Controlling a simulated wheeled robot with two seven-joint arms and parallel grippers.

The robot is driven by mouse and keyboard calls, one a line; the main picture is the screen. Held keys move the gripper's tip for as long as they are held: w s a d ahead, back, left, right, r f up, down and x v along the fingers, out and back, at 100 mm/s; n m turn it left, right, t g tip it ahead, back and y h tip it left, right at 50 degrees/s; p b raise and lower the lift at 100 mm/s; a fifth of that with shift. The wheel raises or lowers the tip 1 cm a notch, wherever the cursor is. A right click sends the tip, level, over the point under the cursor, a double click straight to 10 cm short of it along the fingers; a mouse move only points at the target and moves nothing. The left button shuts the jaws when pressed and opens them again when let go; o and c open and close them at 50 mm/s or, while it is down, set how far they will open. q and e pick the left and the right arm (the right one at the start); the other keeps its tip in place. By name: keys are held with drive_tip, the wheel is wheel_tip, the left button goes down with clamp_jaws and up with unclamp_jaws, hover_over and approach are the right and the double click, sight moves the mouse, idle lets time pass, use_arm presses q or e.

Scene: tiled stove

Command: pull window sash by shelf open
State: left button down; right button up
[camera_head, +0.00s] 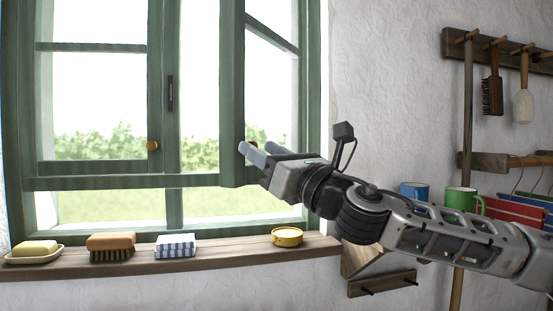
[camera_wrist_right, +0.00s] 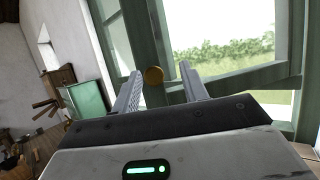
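The green window sash (camera_head: 232,95) nearer the shelf stands ajar, its free edge swung into the room and its top rail slanting back to the frame on the right. My right gripper (camera_head: 258,152) is at the low part of this free edge. In the right wrist view its two fingers (camera_wrist_right: 161,77) are apart, with a round brass knob (camera_wrist_right: 154,76) between them. I see a gap beside the knob; contact cannot be told. In the head view the gripper mostly hides that knob. My left gripper is not in view.
The left sash (camera_head: 155,90) is shut, with its own knob (camera_head: 152,145). The wooden sill (camera_head: 220,253) holds soap, a brush, a folded cloth and a yellow tin (camera_head: 287,237). Right of the window are a peg rail (camera_head: 460,45) and mugs (camera_head: 460,200) near my right arm.

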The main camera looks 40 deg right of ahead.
use_arm(q)
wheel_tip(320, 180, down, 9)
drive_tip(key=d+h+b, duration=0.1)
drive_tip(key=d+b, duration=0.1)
drive_tip(key=b, duration=1.1)
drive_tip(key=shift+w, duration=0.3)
use_arm(e)
drive_tip(key=v, duration=1.6)
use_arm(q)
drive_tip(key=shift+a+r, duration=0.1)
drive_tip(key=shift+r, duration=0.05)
use_arm(e)
drive_tip(key=shift+r, duration=0.2)
